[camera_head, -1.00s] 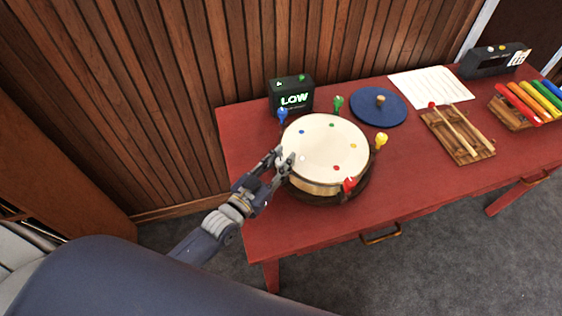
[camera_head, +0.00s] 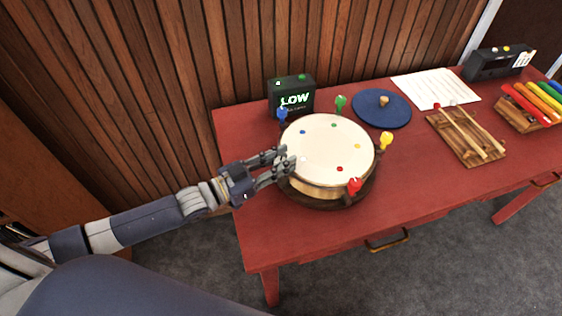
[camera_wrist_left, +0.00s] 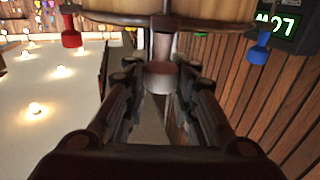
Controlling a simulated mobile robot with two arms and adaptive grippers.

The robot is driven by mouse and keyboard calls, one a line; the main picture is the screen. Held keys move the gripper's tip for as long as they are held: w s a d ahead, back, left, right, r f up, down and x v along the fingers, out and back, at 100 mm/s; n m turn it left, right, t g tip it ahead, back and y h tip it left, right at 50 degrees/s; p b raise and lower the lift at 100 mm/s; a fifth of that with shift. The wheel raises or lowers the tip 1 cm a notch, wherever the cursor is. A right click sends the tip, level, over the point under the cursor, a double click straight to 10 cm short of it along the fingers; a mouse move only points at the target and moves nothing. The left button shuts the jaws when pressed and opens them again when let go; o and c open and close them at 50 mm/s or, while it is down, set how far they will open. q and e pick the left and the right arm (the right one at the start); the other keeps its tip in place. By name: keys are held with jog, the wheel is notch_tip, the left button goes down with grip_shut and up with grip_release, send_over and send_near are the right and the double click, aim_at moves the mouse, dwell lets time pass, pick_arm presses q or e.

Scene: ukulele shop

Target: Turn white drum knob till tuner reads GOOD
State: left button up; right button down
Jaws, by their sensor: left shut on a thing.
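The drum (camera_head: 325,147) stands on the red table, with coloured dots on its pale head. A blue knob (camera_head: 282,115), a green knob (camera_head: 340,103), a yellow knob (camera_head: 386,140) and a red knob (camera_head: 354,186) stick out around its rim. The tuner (camera_head: 291,97) behind it reads LOW in green. My left gripper (camera_head: 284,162) is at the drum's left side, shut on the white knob. In the left wrist view the knob (camera_wrist_left: 160,75) sits between the fingers, mostly hidden by them in the head view. My right gripper is not in view.
On the red table (camera_head: 262,235) are a blue disc (camera_head: 381,108), a white sheet (camera_head: 436,88), a wooden tray with mallets (camera_head: 466,136), coloured bars (camera_head: 532,103) and a dark device (camera_head: 497,62). The table's front left is clear. A wooden wall rises behind.

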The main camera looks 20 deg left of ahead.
pick_arm(q)
jog(key=o, duration=1)
jog(key=shift+o, duration=0.3)
jog(key=v, duration=1.2)
